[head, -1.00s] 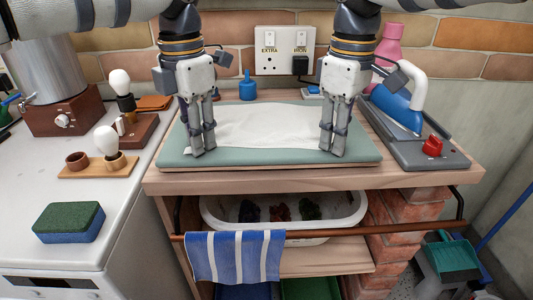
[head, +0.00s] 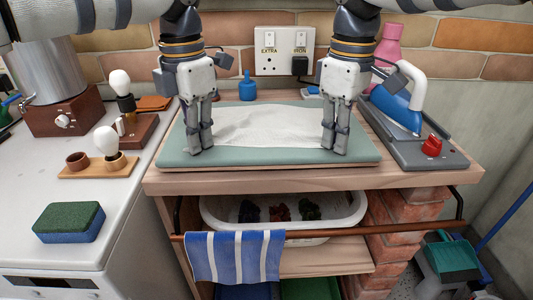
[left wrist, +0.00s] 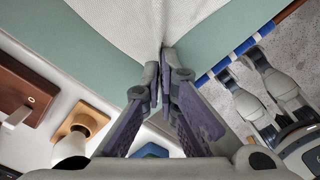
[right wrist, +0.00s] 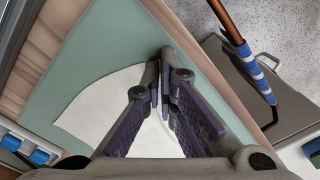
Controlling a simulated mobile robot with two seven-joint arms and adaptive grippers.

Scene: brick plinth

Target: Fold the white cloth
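The white cloth (head: 268,125) lies on the green pad (head: 270,157) on the wooden worktop, with wrinkles across its middle. My left gripper (head: 201,148) is at its near left corner, fingertips low over the pad. In the left wrist view the fingertips (left wrist: 165,75) meet where the cloth (left wrist: 150,20) narrows to them. My right gripper (head: 334,150) is at the near right corner. In the right wrist view its fingertips (right wrist: 160,75) meet at the tip of the cloth (right wrist: 95,115). Both look shut on the cloth; the pinched fabric itself is mostly hidden.
A blue iron (head: 398,106) rests on a grey stand (head: 420,145) to the right. A blue bottle (head: 247,88) stands behind the pad. A striped towel (head: 236,257) hangs on the front rail. A sponge (head: 69,222) and lamp bulbs (head: 106,139) are on the white counter at left.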

